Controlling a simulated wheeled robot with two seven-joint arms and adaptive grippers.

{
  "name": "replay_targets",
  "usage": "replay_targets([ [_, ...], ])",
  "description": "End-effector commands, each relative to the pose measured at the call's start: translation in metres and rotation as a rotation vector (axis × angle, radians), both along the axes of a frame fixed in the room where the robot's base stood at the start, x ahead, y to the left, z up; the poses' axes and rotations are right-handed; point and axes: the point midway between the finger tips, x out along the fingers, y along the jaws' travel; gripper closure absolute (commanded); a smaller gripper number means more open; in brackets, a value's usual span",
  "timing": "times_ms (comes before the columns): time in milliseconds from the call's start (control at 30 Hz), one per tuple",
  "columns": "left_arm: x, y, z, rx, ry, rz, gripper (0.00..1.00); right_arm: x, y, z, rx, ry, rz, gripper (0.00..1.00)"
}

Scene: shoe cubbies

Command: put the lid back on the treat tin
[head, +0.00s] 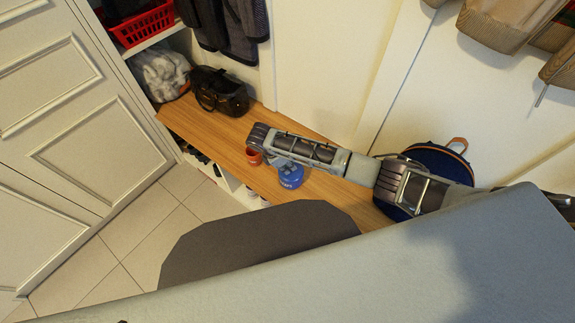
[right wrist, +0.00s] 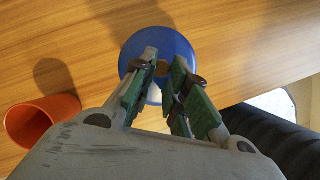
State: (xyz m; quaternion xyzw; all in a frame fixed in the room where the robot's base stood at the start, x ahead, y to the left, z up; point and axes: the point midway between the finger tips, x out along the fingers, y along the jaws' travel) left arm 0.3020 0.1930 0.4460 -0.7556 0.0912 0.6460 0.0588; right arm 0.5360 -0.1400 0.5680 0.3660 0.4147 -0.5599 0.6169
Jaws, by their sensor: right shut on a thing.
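The blue treat tin (head: 292,182) stands on the wooden bench, with a pale marking on its side. My right gripper (right wrist: 160,72) is over it, its fingers shut on the small brownish knob of the round blue lid (right wrist: 138,48). In the head view the right gripper (head: 284,165) is at the top of the tin, partly hidden by my arm. The lid is above or on the tin; I cannot tell whether it is seated or a small gap is left. My left gripper is not in view.
A black bag (head: 220,92) is on the bench's far left. A dark blue backpack (head: 437,160) is at the right. Bare bench (head: 195,118) lies left of the cup.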

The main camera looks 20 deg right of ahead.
Motion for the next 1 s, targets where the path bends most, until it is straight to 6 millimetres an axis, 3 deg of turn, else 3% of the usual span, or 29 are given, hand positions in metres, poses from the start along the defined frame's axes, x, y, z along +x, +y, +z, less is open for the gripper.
replay_targets([
  [1000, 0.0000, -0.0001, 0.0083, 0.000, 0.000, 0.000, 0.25, -0.0001, 0.0002, 0.0000, 0.000, 0.000, 0.000, 1.00],
])
